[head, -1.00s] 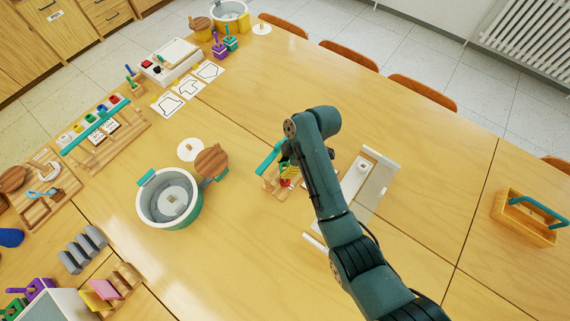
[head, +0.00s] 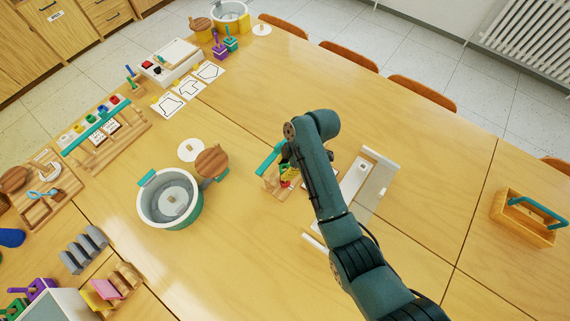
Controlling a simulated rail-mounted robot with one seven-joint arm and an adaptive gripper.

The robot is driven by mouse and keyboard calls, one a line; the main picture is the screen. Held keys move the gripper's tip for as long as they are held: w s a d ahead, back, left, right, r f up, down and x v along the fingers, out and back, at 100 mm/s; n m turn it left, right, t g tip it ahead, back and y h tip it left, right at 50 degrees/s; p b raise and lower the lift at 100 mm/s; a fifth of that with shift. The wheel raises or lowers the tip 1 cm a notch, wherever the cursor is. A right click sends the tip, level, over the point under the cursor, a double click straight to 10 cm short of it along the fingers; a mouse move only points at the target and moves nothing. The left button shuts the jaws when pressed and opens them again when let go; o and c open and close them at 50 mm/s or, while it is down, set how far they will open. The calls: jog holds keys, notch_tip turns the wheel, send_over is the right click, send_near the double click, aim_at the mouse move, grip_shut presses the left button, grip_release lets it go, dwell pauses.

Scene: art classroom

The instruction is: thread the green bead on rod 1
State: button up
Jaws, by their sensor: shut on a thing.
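A small wooden stand (head: 268,184) with a teal bar (head: 268,158) is near the middle of the table, partly hidden behind my arm. My gripper (head: 287,160) is over its right part, mostly covered by my own wrist. It is shut on what looks like the green bead (head: 286,169), a small green patch at the fingers. Yellow and red bits show just below, low on the stand. The rods cannot be told apart, and I cannot tell whether the bead is around rod 1 or above it.
A white tray (head: 378,185) lies just right of the stand, partly behind my arm. A teal-and-white round pot (head: 152,212) and a round wooden piece (head: 211,161) are to the left. A wooden caddy (head: 520,228) stands far right. The table beyond the stand is clear.

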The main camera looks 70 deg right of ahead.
jog(key=shift+f, duration=0.15)
dwell(0.4)
jog(key=shift+f, duration=0.45)
jog(key=shift+f, duration=0.45)
dwell(1.1)
dwell(0.4)
jog(key=o, duration=0.8)
jog(key=shift+r, duration=0.1)
jog(key=v, duration=1.2)
